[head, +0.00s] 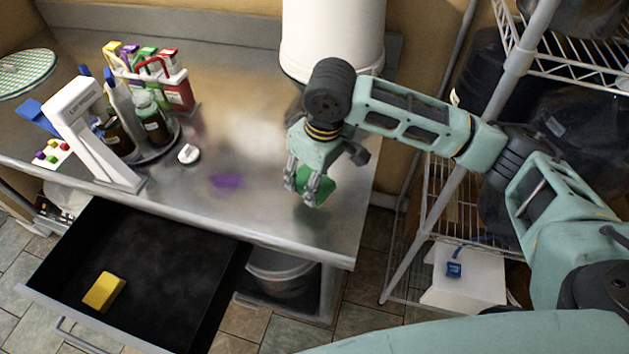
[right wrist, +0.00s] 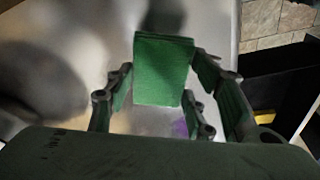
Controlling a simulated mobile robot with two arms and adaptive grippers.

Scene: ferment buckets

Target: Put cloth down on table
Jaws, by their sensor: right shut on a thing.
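A folded green cloth (head: 319,188) is held by my right gripper (head: 309,192) over the right part of the steel table (head: 265,215). In the right wrist view the cloth (right wrist: 163,72) shows as a small flat rectangle between the fingers of my right gripper (right wrist: 165,92). The fingers are shut on it. I cannot tell whether the cloth touches the table top. My left gripper is in neither view.
A purple stain (head: 227,181) marks the table left of the gripper. An open black drawer (head: 150,262) below holds a yellow sponge (head: 103,292). A wire rack (head: 440,205) stands right.

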